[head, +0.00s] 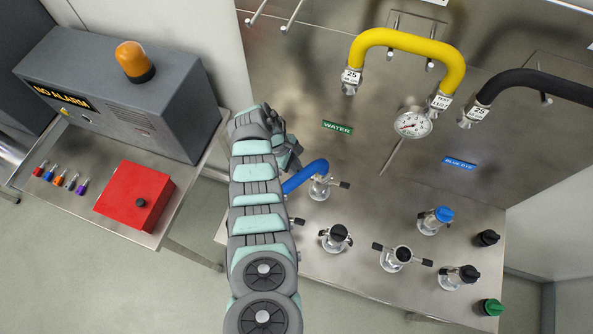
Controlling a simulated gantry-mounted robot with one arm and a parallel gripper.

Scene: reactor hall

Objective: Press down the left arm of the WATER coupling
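The green WATER label (337,127) is on the steel back panel. Below it a silver coupling (320,188) stands on the steel bench with a blue hose (305,177) at its top. Its right arm (345,184) is dark and sticks out sideways. Its left arm is not visible; the hose and my arm cover that side. My gripper (288,152) is at the far end of my arm, left of and above the coupling in the picture. Its fingers are partly hidden by my wrist, so I cannot tell if they are open or touching anything.
Other couplings stand on the bench, including one with a black cap (336,237) and one with two arms (397,258). A yellow hose (408,42) and a gauge (412,123) are on the panel. A red box (135,196) lies on the left table.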

